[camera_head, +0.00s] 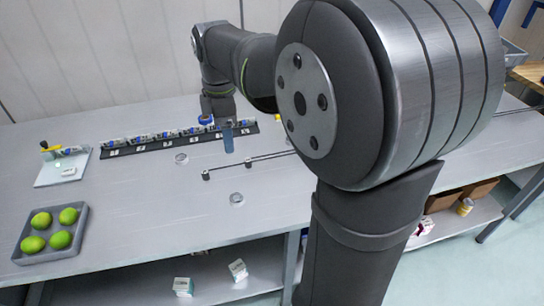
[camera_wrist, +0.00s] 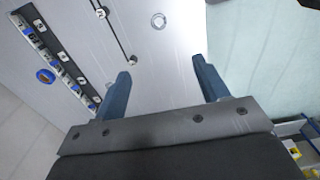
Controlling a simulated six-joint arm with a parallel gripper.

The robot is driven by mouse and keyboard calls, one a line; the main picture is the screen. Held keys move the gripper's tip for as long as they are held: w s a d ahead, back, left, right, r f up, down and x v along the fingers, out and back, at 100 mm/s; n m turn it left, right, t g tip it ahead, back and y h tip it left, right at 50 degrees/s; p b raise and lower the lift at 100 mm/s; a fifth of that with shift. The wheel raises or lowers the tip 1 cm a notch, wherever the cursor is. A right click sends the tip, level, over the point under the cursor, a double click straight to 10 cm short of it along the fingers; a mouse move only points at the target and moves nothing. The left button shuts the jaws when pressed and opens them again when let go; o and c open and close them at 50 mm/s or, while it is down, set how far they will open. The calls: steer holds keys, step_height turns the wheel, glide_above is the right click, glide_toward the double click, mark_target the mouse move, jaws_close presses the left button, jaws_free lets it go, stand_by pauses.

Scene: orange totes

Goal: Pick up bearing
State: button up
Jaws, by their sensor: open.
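Two small round metallic rings that look like bearings lie flat on the grey table. One ring (camera_head: 181,158) is left of a thin rod, and the other ring (camera_head: 237,199) is nearer the front edge. The wrist view shows a round ring (camera_wrist: 158,20) near its top edge, beyond my fingertips. My gripper (camera_wrist: 161,68) is open with nothing between its two blue fingers. In the head view, one blue finger of my gripper (camera_head: 228,140) shows above the table beside the black rail, apart from both rings. Which ring is meant, I cannot tell.
A black rail (camera_head: 115,152) with several labelled small parts runs along the back of the table. A thin dark rod (camera_head: 250,161) lies mid-table. A grey tray (camera_head: 81,235) of green fruit and a white board (camera_head: 45,178) are at left. A blue ring (camera_wrist: 45,75) is by the rail.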

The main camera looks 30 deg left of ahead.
steer(key=shift+f, duration=0.1)
steer(key=s+a+f+n+t+h, duration=0.25)
steer(key=s+f+t+h, duration=0.3)
steer(key=s+f, duration=0.4)
steer(key=n+t, duration=0.2)
steer(key=t, duration=0.5)
glide_toward(232, 200)
steer(key=w+d, duration=0.2)
steer(key=w, duration=0.1)
steer(key=shift+w+f, duration=0.1)
steer(key=shift+a+f+x, duration=0.1)
steer(key=shift+f+x, duration=0.1)
steer(key=shift+x, duration=0.7)
steer(key=shift+a+f+x, duration=0.1)
steer(key=shift+f+x, duration=0.05)
steer(key=shift+x, duration=0.75)
steer(key=shift+a+f+x, duration=0.1)
steer(key=shift+f+x, duration=0.1)
steer(key=shift+x, duration=0.7)
steer(key=c, duration=1.1)
